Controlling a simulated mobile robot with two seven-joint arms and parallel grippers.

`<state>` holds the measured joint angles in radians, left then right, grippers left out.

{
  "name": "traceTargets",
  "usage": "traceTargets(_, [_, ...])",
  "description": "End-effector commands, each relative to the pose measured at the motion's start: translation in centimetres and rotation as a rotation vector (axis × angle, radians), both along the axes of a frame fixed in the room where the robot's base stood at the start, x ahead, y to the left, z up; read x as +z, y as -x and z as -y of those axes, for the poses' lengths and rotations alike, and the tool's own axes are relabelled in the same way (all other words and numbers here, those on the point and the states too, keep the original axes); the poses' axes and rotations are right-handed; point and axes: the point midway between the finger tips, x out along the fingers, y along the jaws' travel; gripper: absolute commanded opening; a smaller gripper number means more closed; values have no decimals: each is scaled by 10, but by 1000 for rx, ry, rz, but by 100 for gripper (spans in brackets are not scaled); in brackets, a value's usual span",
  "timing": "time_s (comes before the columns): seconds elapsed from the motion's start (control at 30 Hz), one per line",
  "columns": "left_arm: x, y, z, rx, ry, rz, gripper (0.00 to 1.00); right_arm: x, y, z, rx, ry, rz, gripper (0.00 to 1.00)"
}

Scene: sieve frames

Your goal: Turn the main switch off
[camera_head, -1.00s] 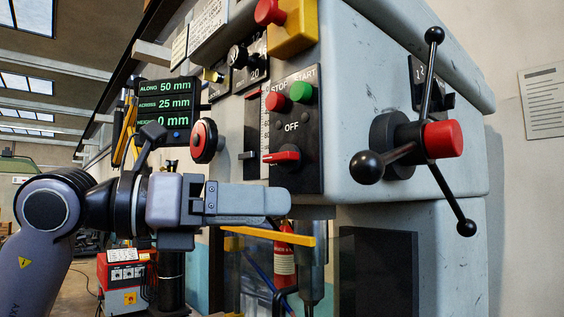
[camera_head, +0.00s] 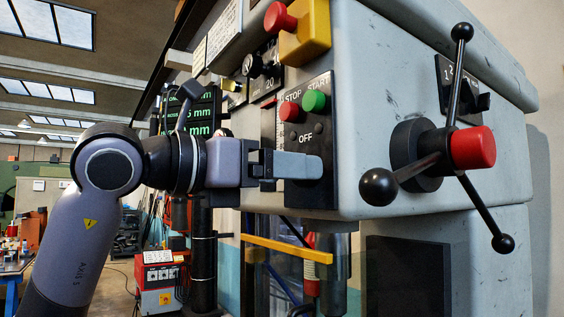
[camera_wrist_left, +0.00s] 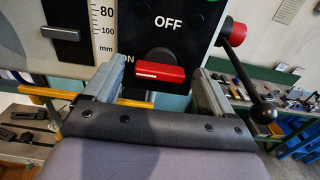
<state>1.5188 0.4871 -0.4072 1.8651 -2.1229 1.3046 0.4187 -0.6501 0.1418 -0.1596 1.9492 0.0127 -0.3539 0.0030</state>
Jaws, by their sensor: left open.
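The main switch is a red bar handle (camera_wrist_left: 160,71) on a dark round knob, on a black panel (camera_wrist_left: 185,30). In the left wrist view the handle lies roughly level, its left end beside the partly hidden ON mark; OFF is printed above. In the head view the handle is hidden behind my left gripper (camera_head: 318,167), and OFF shows above the fingers. My left gripper is open. In the left wrist view its fingers (camera_wrist_left: 155,80) stand on either side of the handle, with gaps visible and nothing held. My right gripper is out of view.
Red stop (camera_head: 291,111) and green start (camera_head: 315,101) buttons sit above the switch. A three-armed lever with a red hub (camera_head: 472,147) projects at right. An emergency button on a yellow box (camera_head: 305,35) is above. A yellow bar (camera_head: 285,249) runs below.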

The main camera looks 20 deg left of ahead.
Motion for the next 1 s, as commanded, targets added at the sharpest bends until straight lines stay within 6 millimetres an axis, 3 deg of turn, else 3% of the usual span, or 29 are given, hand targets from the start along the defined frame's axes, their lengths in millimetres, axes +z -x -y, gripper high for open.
traceTargets(0.3, [-1, -4, 3, 0, -1, 1, 85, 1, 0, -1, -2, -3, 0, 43])
traceTargets(0.5, [-1, -4, 3, 0, -1, 1, 29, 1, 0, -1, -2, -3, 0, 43])
traceTargets(1.0, [-1, -4, 2, 1, -95, 73, 29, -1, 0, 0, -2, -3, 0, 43])
